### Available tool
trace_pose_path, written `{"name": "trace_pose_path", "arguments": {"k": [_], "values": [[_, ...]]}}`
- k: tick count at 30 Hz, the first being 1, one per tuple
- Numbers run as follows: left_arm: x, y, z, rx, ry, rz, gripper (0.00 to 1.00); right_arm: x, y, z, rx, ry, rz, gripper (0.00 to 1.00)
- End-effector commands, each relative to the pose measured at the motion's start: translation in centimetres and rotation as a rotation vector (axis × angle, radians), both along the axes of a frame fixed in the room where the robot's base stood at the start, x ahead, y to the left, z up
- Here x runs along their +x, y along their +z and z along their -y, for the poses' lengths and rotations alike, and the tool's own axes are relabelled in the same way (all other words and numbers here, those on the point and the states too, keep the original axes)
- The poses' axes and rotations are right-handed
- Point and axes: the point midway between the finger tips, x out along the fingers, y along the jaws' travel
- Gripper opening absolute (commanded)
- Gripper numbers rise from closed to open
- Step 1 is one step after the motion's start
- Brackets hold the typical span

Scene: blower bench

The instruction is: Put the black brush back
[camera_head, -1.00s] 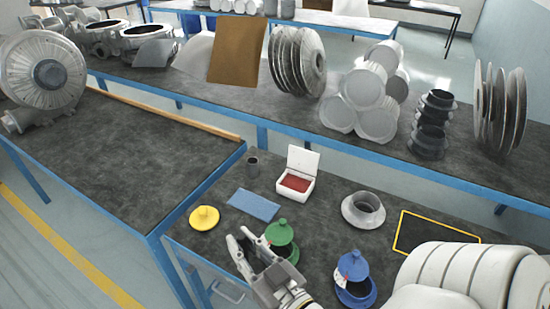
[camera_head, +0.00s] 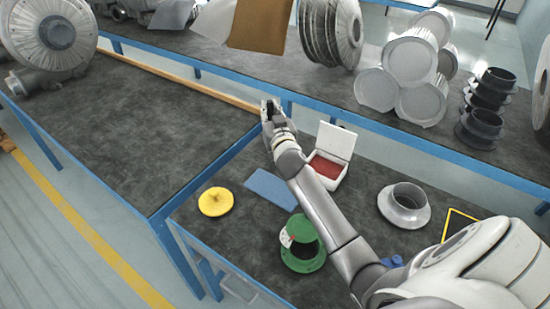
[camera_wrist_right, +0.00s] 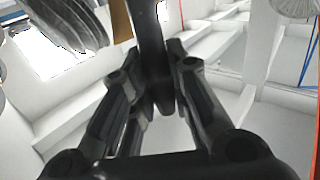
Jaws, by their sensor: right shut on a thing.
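My right gripper (camera_head: 268,108) is raised beyond the small bench, near the wooden edge strip of the left table. In the right wrist view its fingers (camera_wrist_right: 160,100) are shut on a long black piece (camera_wrist_right: 152,40), which looks like the handle of the black brush. The piece points away from the palm between the fingers. In the head view the brush is too small and dark to make out well. The small dark cup seen earlier on the bench is hidden behind my right arm. My left gripper is not in view.
On the small bench are a yellow lid (camera_head: 215,202), a blue mat (camera_head: 271,188), an open white box with red inside (camera_head: 328,168), a green flanged part (camera_head: 303,258) and a grey ring flange (camera_head: 404,206). Metal discs (camera_head: 330,35) and stacked cylinders (camera_head: 408,85) stand behind.

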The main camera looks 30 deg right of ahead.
Motion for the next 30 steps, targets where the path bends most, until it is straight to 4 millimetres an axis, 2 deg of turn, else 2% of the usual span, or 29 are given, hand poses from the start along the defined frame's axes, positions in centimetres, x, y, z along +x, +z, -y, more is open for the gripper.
{"name": "trace_pose_path", "arguments": {"k": [3,8,15,20,27,30], "values": [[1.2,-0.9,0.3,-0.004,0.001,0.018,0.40,1.9,0.7,2.2,-0.001,-0.034,0.003,0.01],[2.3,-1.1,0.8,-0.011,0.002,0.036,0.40,2.8,0.8,3.6,0.001,-0.056,-0.001,0.01],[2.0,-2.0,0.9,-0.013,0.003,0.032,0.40,2.9,-3.5,3.7,0.003,-0.059,-0.002,0.01],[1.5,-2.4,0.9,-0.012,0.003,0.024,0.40,2.9,-5.0,3.7,0.001,-0.059,0.000,0.01],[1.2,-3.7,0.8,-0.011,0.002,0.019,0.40,2.9,-8.3,3.6,0.003,-0.058,0.000,0.01],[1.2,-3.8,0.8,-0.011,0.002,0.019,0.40,2.9,-8.6,3.6,-0.001,-0.057,0.001,0.01]]}}
